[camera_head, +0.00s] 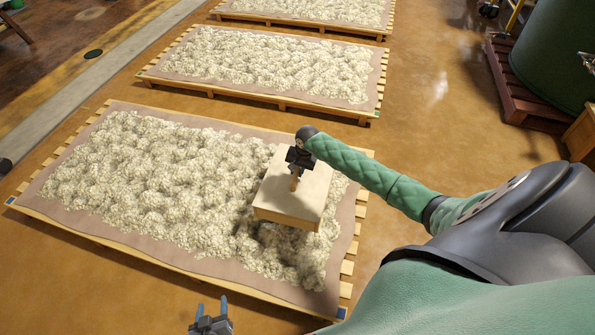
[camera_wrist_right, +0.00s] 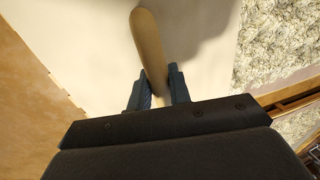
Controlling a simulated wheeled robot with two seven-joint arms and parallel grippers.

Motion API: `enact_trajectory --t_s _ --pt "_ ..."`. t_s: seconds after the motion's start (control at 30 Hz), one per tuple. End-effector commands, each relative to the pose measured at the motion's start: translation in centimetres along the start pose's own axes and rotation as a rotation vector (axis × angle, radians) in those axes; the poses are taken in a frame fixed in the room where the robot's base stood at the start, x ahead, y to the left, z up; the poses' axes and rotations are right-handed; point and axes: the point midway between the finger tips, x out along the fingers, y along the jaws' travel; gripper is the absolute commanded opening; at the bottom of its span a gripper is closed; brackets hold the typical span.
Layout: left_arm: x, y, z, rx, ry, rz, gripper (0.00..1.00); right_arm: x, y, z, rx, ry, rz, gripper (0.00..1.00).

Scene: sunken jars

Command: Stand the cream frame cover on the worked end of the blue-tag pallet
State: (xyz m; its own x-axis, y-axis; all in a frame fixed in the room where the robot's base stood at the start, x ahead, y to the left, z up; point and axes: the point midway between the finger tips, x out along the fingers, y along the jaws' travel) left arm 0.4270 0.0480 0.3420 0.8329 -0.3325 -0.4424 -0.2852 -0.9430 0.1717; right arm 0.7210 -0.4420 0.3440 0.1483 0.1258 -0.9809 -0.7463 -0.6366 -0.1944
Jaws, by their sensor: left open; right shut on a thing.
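The cream frame cover (camera_head: 290,205) is a pale square box with a wooden handle upright on its top. My right gripper (camera_head: 297,169) is shut on that handle (camera_wrist_right: 148,45); in the right wrist view its fingers (camera_wrist_right: 158,90) close on both sides of it. The cover is over the right end of the near pallet (camera_head: 100,242), which has blue tags at its corners. The pale lumpy heap (camera_head: 150,170) looks darker and uneven around the cover. I cannot tell whether the cover touches it. My left gripper (camera_head: 210,318) is open and empty, at the bottom edge, in front of the pallet.
A second heaped pallet (camera_head: 270,65) with a green tag lies behind, and a third (camera_head: 320,10) beyond it. A green drum (camera_head: 555,50) on a reddish pallet (camera_head: 515,85) stands at the far right. Brown floor (camera_head: 440,110) is clear between them.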

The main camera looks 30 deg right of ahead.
Motion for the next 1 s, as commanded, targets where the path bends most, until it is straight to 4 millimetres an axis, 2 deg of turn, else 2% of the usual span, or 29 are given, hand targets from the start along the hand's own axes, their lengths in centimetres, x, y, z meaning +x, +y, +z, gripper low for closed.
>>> enact_trajectory --t_s 0.47,1.0 --pt "0.1 0.4 -5.8 0.02 0.171 0.007 0.55 0.3 0.0 -0.1 0.0 0.001 -0.001 0.0" --pt "-0.7 0.9 -12.2 0.041 0.363 0.016 0.55 0.8 0.1 -0.1 0.0 0.001 -0.001 0.0"
